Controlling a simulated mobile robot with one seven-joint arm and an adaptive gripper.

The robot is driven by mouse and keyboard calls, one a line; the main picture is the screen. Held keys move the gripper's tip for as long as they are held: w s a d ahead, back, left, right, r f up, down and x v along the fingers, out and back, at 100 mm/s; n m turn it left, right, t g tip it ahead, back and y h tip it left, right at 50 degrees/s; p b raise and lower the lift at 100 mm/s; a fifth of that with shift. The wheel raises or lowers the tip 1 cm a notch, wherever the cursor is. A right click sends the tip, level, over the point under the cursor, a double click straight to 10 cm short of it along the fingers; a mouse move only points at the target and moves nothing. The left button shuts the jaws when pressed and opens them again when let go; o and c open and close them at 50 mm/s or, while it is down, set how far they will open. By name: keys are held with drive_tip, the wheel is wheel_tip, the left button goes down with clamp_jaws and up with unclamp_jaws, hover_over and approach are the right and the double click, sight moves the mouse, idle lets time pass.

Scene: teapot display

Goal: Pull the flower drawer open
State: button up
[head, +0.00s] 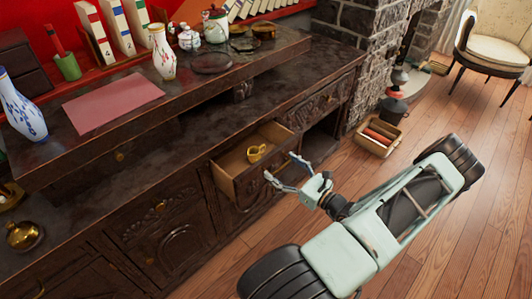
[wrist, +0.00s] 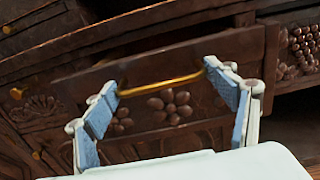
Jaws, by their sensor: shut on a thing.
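The flower drawer (head: 236,164) stands partly pulled out of the dark carved cabinet in the head view, and its light wooden inside shows. A small gold cup-like object (head: 257,153) lies in it. In the wrist view the drawer front bears a carved flower (wrist: 170,104) and a gold bar handle (wrist: 160,86). My gripper (head: 280,166) is at the drawer front. In the wrist view its blue-padded fingers (wrist: 165,92) sit at the two ends of the handle, shut on it lengthwise. The head view hides the handle.
An open dark compartment (head: 320,148) lies right of the drawer. A box of rolled things (head: 379,138) stands on the floor by the stone fireplace. Vases (head: 163,52) and a pink sheet (head: 113,100) stand or lie on the upper shelf.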

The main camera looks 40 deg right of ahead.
drive_tip(key=s+d, duration=0.1)
drive_tip(key=s, duration=1.4)
drive_tip(key=shift+s+d, duration=0.2)
drive_tip(key=shift+s, duration=0.1)
drive_tip(key=o, duration=1.4)
drive_tip(key=s, duration=0.8)
drive_tip(key=s+d, duration=0.1)
drive_tip(key=s, duration=0.3)
